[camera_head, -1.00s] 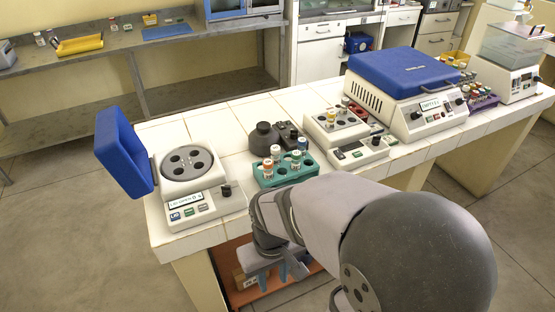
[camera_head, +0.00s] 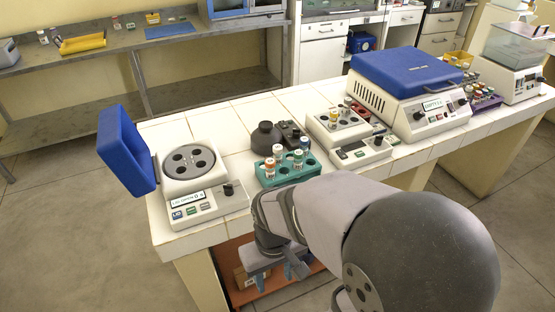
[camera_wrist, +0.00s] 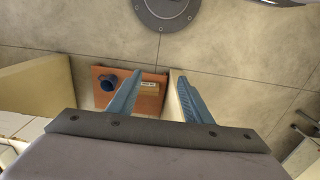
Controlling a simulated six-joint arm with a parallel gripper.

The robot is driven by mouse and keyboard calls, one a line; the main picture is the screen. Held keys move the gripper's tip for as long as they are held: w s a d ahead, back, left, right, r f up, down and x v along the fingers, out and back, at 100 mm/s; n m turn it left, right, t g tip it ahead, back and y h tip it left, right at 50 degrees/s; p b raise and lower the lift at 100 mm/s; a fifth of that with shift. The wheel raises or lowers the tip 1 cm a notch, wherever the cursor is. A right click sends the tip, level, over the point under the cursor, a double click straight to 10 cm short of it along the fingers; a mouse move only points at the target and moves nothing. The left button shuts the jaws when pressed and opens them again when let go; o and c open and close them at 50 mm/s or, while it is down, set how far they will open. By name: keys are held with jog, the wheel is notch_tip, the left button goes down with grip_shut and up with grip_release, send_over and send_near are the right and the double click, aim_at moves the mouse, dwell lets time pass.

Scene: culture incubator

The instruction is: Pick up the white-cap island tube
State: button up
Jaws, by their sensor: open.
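A teal rack (camera_head: 283,179) on the white tiled bench holds several upright tubes. One tube there looks white-capped (camera_head: 278,151); the others have orange-red and bluish tops, and the small caps are hard to tell apart. My gripper (camera_head: 272,272) hangs in front of the bench edge, below the rack's height and apart from it. In the wrist view its two blue fingers (camera_wrist: 156,98) are spread with nothing between them, pointing down at the floor area. No tube shows in the wrist view.
An open blue-lidded centrifuge (camera_head: 190,185) stands left of the rack. A dark round device (camera_head: 265,138) is behind it, a tube block (camera_head: 347,138) to its right, and a big blue-lidded machine (camera_head: 410,90) further right. An orange shelf (camera_wrist: 140,105) lies low under the bench.

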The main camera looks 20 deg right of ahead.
jog(key=m+t+h+p, duration=0.1)
jog(key=m+t+p, duration=0.25)
jog(key=p, duration=1.05)
send_near(278, 147)
notch_tip(278, 147, down, 3)
jog(key=shift+n+t, duration=0.25)
jog(key=shift+t, duration=0.1)
jog(key=shift+p+x, duration=1.9)
jog(key=shift+x, duration=1.9)
jog(key=shift+w+r, duration=0.1)
jog(key=c, duration=1.1)
